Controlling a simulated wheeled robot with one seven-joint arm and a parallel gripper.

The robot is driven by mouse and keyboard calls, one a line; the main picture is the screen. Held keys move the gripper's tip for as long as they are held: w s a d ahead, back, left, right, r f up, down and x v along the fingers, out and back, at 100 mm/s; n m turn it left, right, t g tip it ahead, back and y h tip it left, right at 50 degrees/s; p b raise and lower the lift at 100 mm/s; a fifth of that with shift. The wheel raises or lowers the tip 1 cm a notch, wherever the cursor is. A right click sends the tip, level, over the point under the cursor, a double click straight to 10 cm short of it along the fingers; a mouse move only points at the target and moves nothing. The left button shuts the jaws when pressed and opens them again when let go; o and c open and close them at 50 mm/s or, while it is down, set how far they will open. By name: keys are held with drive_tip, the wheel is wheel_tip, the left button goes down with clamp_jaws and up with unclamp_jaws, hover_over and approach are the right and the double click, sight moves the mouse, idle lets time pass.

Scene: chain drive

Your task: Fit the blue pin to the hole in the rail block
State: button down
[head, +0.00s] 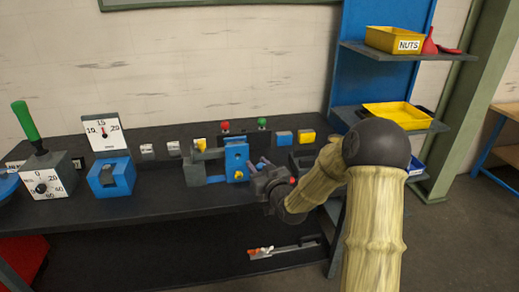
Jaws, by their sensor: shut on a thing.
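The rail block (236,152) is an upright blue block on the dark bench, left of my gripper, with a dark hole high on its face and a small yellow part low down. A grey clamp-like piece (194,175) is against its left side. My gripper (257,168) is shut on the blue pin (263,161), just right of the rail block. The pin shows only as a small bluish piece at the jaws, partly hidden by them. It appears apart from the hole; its exact gap and tilt are too small to tell.
A blue block (122,181) and a grey dial box with a green handle (27,120) stand at the left. Red and green buttons (225,126) and small blocks line the back. Shelves with yellow bins (393,40) rise at the right. The bench front is clear.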

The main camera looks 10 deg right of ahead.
drive_tip(key=s+f+m+h, duration=0.1)
drive_tip(key=s+f+h, duration=0.1)
drive_tip(key=f, duration=0.5)
drive_tip(key=s+d+f+m+h, duration=0.1)
drive_tip(key=s+f+h, duration=0.1)
drive_tip(key=s+f, duration=0.3)
wheel_tip(320, 180, down, 3)
drive_tip(key=shift+s+d+r+m+t, duration=0.1)
drive_tip(key=shift+s+d+m+t, duration=0.2)
drive_tip(key=shift+m, duration=0.1)
drive_tip(key=shift+w+a, duration=0.15)
